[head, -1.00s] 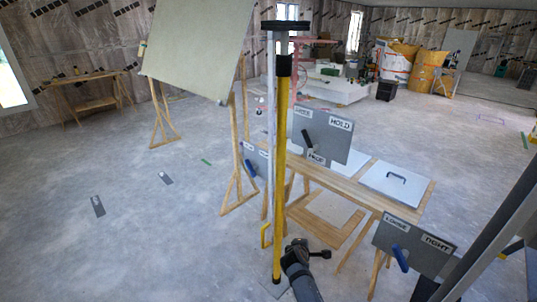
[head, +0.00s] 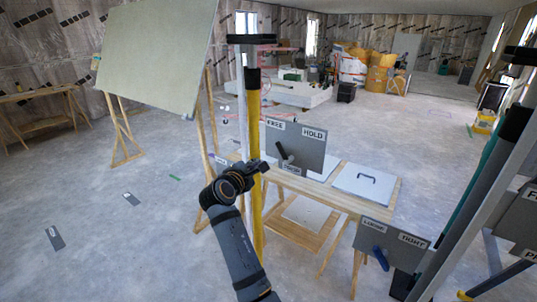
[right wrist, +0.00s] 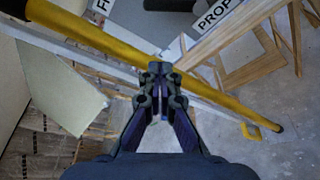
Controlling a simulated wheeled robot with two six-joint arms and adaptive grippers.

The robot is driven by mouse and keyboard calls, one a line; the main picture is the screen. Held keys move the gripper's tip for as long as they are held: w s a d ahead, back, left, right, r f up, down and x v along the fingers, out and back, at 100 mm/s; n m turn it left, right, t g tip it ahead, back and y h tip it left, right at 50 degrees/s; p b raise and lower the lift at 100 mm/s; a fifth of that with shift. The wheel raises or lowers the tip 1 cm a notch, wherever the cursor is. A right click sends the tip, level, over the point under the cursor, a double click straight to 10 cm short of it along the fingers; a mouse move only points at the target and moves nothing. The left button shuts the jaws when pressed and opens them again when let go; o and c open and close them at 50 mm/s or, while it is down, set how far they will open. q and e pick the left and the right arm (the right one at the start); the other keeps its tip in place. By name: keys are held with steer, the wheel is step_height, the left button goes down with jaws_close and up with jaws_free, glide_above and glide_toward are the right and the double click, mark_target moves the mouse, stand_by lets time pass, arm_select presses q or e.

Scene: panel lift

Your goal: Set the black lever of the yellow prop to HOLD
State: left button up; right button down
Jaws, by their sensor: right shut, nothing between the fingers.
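The yellow prop (head: 255,125) stands upright left of centre in the head view and runs diagonally across the right wrist view (right wrist: 105,42). Beside it is a grey plate (head: 308,150) marked FREE at upper left, HOLD at upper right and a partly hidden label below. The black lever (head: 283,153) on it leans up-left, toward FREE. My right gripper (head: 262,167) is shut and empty, in front of the prop, left of and a little below the lever. It also shows in the right wrist view (right wrist: 160,70). Whether it touches the prop is unclear. My left gripper is not in view.
A wooden bench (head: 330,195) stands behind the prop with a handled grey panel (head: 367,184) on it. A second grey plate with a blue lever (head: 381,259) is at lower right. A large tilted board (head: 160,55) is at upper left. The left floor is mostly open.

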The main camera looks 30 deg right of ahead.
mark_target(293, 143)
steer(key=w+d+p, duration=0.1)
steer(key=d, duration=0.2)
steer(key=w+d+p, duration=0.1)
steer(key=d+p, duration=0.1)
steer(key=d, duration=0.1)
steer(key=w+d+p, duration=0.1)
steer(key=d+p, duration=0.1)
steer(key=shift+d+r, duration=0.15)
steer(key=shift+d, duration=0.25)
steer(key=s+m+t+h+b, duration=0.1)
steer(key=m+b, duration=0.2)
steer(key=b, duration=0.2)
steer(key=s+d+r+m+t+b, duration=0.1)
steer(key=s+m+b, duration=0.1)
steer(key=m+b, duration=0.2)
steer(key=s+d+m+h+b, duration=0.1)
steer(key=m+b, duration=0.3)
steer(key=b, duration=0.2)
steer(key=shift+s+r+t+h, duration=0.2)
steer(key=shift+s+t+h, duration=0.1)
steer(key=shift+s+t, duration=0.1)
steer(key=shift+s+d+r+m+h+b, duration=0.15)
steer(key=shift+s+m+b, duration=0.15)
steer(key=shift+b, duration=0.25)
steer(key=shift+s+d+m+h+b, duration=0.1)
steer(key=shift+s+m+h+b, duration=0.1)
steer(key=shift+m+b, duration=0.25)
